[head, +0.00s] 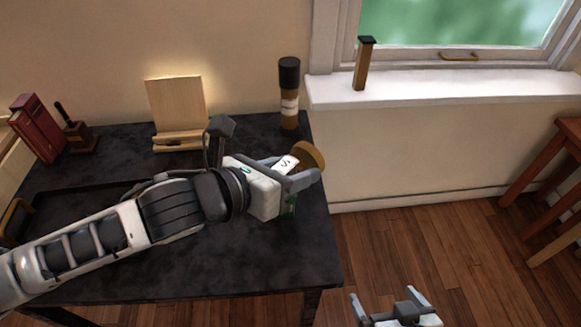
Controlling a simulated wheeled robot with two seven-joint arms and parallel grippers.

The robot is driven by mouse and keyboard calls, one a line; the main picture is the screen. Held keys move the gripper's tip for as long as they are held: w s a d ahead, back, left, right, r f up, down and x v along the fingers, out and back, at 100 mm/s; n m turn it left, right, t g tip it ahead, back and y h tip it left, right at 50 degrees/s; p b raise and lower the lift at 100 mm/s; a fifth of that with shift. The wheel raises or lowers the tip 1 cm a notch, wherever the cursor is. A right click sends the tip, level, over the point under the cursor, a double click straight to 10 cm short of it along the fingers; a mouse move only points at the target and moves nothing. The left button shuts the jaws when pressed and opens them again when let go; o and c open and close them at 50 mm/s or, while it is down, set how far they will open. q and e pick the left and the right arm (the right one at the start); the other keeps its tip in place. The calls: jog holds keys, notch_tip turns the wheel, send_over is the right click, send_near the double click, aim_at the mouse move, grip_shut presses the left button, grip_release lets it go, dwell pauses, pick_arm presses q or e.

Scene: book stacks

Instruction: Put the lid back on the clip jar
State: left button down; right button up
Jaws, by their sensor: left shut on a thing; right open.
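My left gripper (302,178) is at the right end of the black table and is shut on a round brown lid (311,154). The lid is tilted, with its flat face turned toward the upper right. A white label with dark marks (287,163) shows between the fingers, just left of the lid; it looks like part of the clip jar, but the gripper hides most of it. I cannot tell whether lid and jar touch. My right gripper (405,305) is open and empty at the bottom edge, over the floor.
On the black table (250,270), a tall black-capped bottle (289,95) stands behind the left gripper. A wooden stand (177,110), a stamp-like object (76,130) and red books (38,128) stand further left. The table's front right is clear. A wooden stool (545,160) is at right.

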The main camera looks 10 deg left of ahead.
pick_arm(q)
jog(key=shift+r, duration=0.1)
jog(key=s+a+f+n+t+y, duration=0.1)
jog(key=a+n+t+y, duration=0.2)
jog(key=a+n+y, duration=0.5)
jog(key=a, duration=0.6)
jog(key=shift+y, duration=0.4)
